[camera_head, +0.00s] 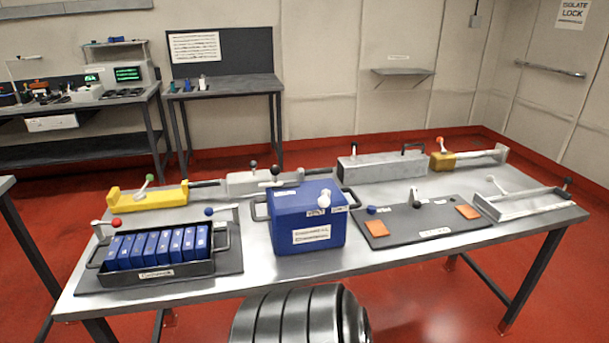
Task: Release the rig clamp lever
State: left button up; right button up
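Several levers stand on the steel table, and I cannot tell by label which is the rig clamp lever. A red-knobbed lever (115,223) and a blue-knobbed lever (210,211) flank a black tray (158,277) of blue cells. Black-knobbed levers (275,171) stand behind the blue box (296,220). A grey lever (416,197) stands upright on a dark plate (400,235). An orange-knobbed lever (440,142) is on a yellow block at the back right. Neither gripper is in view.
The steel table (340,265) has bare strips along its front edge. A grey long box (381,166) and a metal channel (528,205) occupy its back and right. Orange pads (377,229) lie on the dark plate. Benches with equipment stand behind at left.

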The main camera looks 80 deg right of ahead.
aim_at(417, 204)
jog(key=k+j+z, duration=0.15)
jog(key=z, duration=3.25)
